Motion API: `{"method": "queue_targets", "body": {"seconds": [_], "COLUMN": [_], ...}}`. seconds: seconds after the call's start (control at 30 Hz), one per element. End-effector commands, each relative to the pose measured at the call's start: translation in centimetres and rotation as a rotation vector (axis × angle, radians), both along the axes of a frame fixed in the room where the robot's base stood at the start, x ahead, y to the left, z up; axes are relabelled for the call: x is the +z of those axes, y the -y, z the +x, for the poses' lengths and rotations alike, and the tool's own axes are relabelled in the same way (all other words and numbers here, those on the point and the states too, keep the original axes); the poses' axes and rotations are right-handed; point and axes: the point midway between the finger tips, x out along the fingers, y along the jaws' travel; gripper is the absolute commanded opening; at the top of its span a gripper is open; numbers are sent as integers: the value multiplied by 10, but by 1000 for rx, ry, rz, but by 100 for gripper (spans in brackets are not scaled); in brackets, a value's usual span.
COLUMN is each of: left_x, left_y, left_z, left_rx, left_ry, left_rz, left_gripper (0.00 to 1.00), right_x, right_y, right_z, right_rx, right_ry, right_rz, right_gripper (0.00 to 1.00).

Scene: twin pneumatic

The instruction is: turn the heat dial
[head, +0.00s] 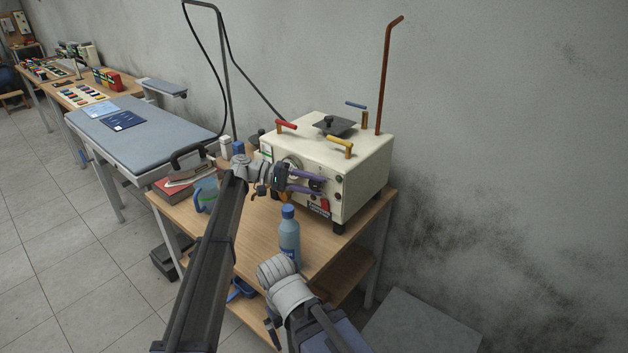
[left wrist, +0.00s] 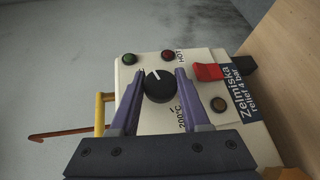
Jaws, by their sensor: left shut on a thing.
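The heat dial (left wrist: 158,86) is a round black knob with a white pointer line on the cream front panel of the steam generator (head: 345,150). In the head view the dial (head: 316,185) is small and partly hidden by my gripper. My left gripper (left wrist: 160,82) has its two purple fingers on either side of the dial and is shut on it. It also shows in the head view (head: 318,184), reaching in from the left. A "200°C" mark shows beside the dial. The right gripper does not show.
A red switch (left wrist: 208,72) and indicator lamps sit close to the dial. A blue bottle (head: 289,236) stands on the wooden table (head: 262,240) in front of the generator. A blue mug (head: 205,194) and an iron (head: 190,168) are to the left.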

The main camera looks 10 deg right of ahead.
Motion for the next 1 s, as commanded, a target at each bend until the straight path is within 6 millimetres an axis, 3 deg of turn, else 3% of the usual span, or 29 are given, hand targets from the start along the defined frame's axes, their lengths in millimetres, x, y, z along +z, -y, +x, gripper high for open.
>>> {"method": "queue_targets", "body": {"seconds": [0.43,0.47,0.5,0.7,1.0], "left_x": [-2,-2,-2,-1,0], "left_y": [0,0,0,0,-1], "left_z": [-2,-2,-2,-1,0], "left_rx": [-3,-3,-2,0,1], "left_ry": [9,9,9,8,8], "left_rz": [13,13,12,10,8], "left_gripper": [0,49,53,75,75], "right_x": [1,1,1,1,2], "right_y": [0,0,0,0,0], "right_z": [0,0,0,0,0], "right_rx": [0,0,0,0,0], "right_ry": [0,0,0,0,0], "right_rz": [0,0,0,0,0], "right_gripper": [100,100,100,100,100]}}
